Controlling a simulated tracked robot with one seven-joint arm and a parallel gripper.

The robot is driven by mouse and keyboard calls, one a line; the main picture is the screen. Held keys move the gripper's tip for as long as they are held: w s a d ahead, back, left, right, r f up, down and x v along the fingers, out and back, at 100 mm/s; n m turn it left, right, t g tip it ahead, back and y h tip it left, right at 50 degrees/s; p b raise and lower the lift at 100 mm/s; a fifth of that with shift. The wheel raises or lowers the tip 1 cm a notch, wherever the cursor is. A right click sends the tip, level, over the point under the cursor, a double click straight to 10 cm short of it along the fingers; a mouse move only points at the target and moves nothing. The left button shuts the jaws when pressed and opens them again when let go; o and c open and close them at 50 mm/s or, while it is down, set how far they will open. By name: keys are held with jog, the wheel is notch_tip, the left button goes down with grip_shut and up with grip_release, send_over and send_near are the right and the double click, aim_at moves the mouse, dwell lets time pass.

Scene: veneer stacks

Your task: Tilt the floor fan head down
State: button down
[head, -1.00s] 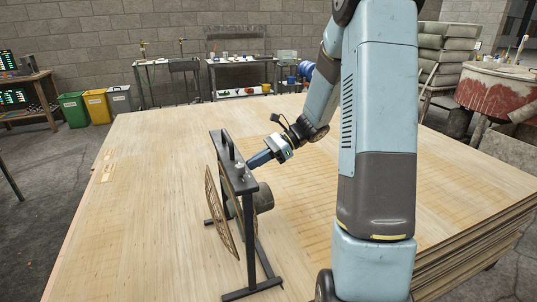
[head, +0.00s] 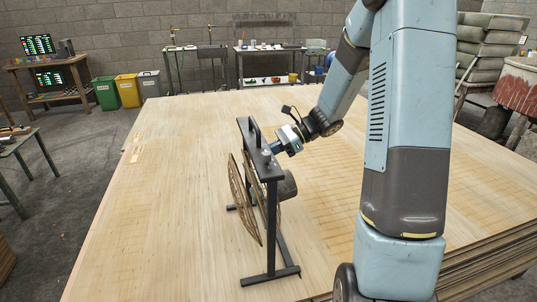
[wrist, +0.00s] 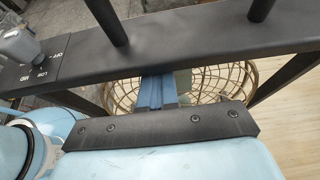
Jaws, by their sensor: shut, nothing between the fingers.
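The floor fan stands upright on the veneer stack (head: 185,160). Its black frame has a top bar (head: 259,150) with a loop handle and control knobs. The round wire fan head (head: 243,197) hangs inside the frame and leans, with its dark motor (head: 287,186) on the right side. My gripper (head: 271,150) is shut and empty, close to the top bar on the motor side. In the wrist view, the blue fingers (wrist: 158,93) point toward the black bar (wrist: 195,45), with the wire grille (wrist: 215,85) beyond. I cannot tell whether the fingertips touch the fan.
A knob and printed speed dial (wrist: 40,68) sit on the bar close to my gripper. Wide bare veneer lies around the fan. Bins (head: 127,90), a workbench (head: 268,65) and stacked sacks (head: 492,45) stand beyond the stack.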

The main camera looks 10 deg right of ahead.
jog(key=v, duration=1.3)
jog(key=shift+d, duration=0.4)
